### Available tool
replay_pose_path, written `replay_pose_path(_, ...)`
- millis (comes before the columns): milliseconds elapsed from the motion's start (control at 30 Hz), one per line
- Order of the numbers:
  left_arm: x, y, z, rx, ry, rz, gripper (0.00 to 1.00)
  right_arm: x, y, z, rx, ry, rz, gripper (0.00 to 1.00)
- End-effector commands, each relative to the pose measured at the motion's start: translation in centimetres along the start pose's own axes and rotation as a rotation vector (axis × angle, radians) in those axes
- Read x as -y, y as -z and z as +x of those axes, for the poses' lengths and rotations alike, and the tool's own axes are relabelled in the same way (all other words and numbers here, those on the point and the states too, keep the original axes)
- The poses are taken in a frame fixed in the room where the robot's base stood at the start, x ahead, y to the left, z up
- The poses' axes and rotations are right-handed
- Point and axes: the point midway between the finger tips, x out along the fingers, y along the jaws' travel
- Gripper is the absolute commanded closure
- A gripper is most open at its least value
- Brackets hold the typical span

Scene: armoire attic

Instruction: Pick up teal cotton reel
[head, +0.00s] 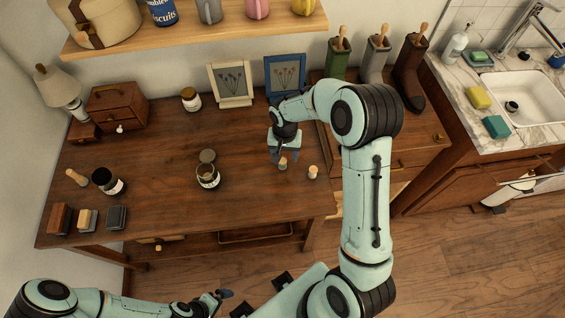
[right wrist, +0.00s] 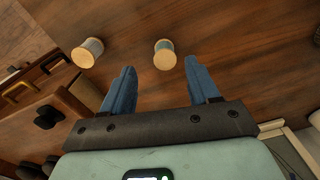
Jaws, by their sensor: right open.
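Two small cotton reels with pale wooden ends stand on the wooden desk (head: 150,195). One reel with a greyish-green side (head: 283,163) is just in front of my right gripper (head: 284,152); in the right wrist view this reel (right wrist: 164,54) lies ahead of the gap between the fingers. The other, paler reel (head: 313,172) is to its right, and shows at upper left in the right wrist view (right wrist: 87,52). Their thread colours are hard to tell apart. My right gripper (right wrist: 160,88) is open and empty, its blue fingers apart. My left gripper (head: 222,295) is low, off the desk.
Two open jars (head: 208,177) (head: 108,181) stand on the desk. Several blocks (head: 88,219) are at front left. Two picture frames (head: 231,85) (head: 285,76) lean at the back. Boots (head: 410,70) and a sink (head: 520,97) are at right. The desk's middle is mostly clear.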

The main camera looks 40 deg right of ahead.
Motion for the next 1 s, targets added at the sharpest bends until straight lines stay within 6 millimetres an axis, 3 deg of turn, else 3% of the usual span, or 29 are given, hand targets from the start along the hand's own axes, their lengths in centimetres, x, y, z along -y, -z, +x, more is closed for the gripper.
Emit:
replay_pose_path(400,-0.3,0.3,-0.6,-0.005,-0.002,0.002,0.00,0.6,0.0,4.9,0.001,-0.001,0.000,0.40)
replay_pose_path(700,-0.3,0.3,-0.6,-0.004,-0.002,0.002,0.00,0.7,0.1,5.3,-0.001,0.001,0.000,0.40)
replay_pose_path(800,-0.3,0.3,-0.6,-0.004,-0.002,0.002,0.00,0.7,0.1,5.3,-0.001,0.001,0.000,0.72)
replay_pose_path(900,-0.3,0.3,-0.6,-0.004,-0.002,0.002,0.00,0.7,0.1,5.3,-0.001,0.001,0.000,0.99)
replay_pose_path(1000,-0.3,0.3,-0.6,-0.004,-0.002,0.002,0.00,0.7,0.1,5.3,-0.001,0.000,0.000,0.99)
